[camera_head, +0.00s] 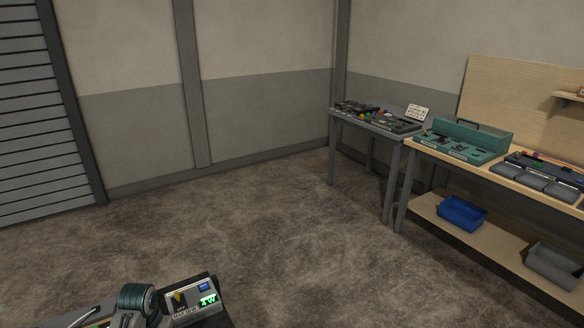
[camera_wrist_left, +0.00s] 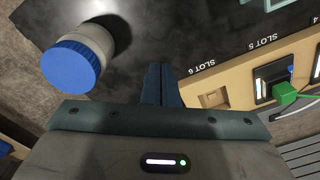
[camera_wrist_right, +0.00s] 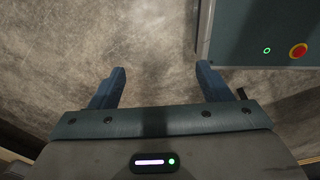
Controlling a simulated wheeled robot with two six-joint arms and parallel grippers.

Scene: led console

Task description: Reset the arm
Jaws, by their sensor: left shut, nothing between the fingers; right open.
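My left gripper (camera_wrist_left: 160,70) is shut and empty in the left wrist view, its two blue fingers together over a dark surface. It is between a white jar with a blue lid (camera_wrist_left: 72,62) and a tan slot strip (camera_wrist_left: 236,85), apparently holding neither. My right gripper (camera_wrist_right: 160,70) is open and empty in the right wrist view, its fingers wide apart with floor behind them. Neither gripper can be made out in the head view. Part of an arm with a teal ring (camera_head: 137,298) shows at the head view's bottom left.
A small panel with a green display (camera_head: 207,300) is at the head view's bottom. A green part (camera_wrist_left: 288,93) is at slot 5. A grey-green box (camera_wrist_right: 240,30) with a red button (camera_wrist_right: 298,50) is near the right gripper. The workbench (camera_head: 440,158) stands right; floor (camera_head: 270,225) is clear.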

